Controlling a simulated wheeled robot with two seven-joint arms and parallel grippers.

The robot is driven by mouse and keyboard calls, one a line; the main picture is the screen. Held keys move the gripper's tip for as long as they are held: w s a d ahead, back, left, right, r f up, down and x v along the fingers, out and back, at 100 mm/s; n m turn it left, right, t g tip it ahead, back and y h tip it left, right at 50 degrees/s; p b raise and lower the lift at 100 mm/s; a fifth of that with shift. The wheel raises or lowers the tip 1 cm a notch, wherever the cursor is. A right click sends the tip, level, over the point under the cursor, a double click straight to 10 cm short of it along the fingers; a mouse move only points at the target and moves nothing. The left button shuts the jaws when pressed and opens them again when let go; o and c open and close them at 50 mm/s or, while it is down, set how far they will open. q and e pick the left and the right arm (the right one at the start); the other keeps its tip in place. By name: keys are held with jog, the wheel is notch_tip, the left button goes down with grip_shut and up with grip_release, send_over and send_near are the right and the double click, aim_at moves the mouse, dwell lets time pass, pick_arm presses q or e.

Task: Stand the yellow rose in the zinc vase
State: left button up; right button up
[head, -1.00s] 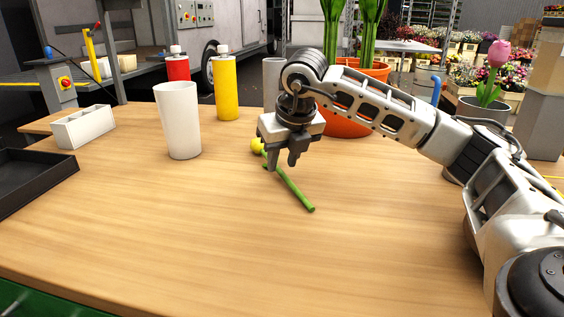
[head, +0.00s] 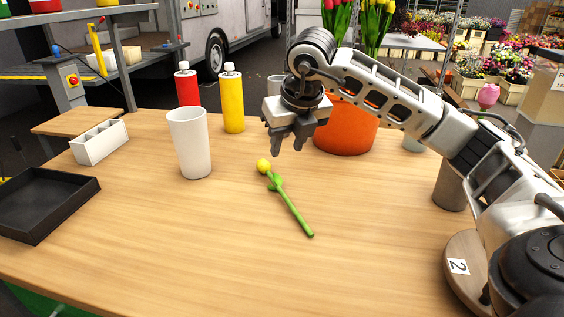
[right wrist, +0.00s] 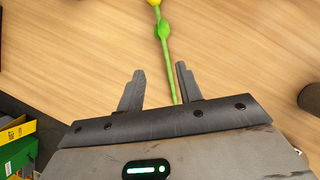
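The yellow rose (head: 290,207) lies on the table, its yellow head at the far end and green stem toward me. Its stem also shows in the right wrist view (right wrist: 168,62). My right gripper (head: 288,143) is open and empty, above and apart from the rose; in the right wrist view its fingers (right wrist: 160,68) are either side of the stem's line. A grey cylinder (head: 450,187), partly hidden by my right arm, stands at the right; another grey vessel (head: 275,84) is partly hidden behind my gripper. I cannot tell which is the zinc vase. My left gripper is out of view.
A white vase (head: 190,145) stands left of the rose. Red (head: 187,88) and yellow (head: 232,100) bottles and an orange pot (head: 346,128) stand behind. A black tray (head: 40,205) and a white divided box (head: 100,141) are at left. The front middle is clear.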

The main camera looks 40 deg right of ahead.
jog(key=r+p, duration=0.1)
jog(key=p, duration=0.2)
send_over(276, 182)
jog(key=s+a, duration=0.2)
jog(key=s, duration=0.1)
jog(key=f, duration=1)
jog(key=shift+d, duration=0.2)
jog(key=shift+w+d+x, duration=0.15)
jog(key=shift+d+x, duration=0.05)
jog(key=shift+x, duration=1.15)
jog(key=shift+w+d+x, duration=0.15)
jog(key=shift+d+x, duration=0.05)
jog(key=shift+x, duration=1.15)
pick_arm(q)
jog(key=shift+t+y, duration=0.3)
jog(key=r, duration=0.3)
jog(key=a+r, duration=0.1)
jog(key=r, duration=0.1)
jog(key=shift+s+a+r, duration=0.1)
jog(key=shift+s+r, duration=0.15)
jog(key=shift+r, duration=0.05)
pick_arm(e)
jog(key=shift+r, duration=0.2)
grip_shut()
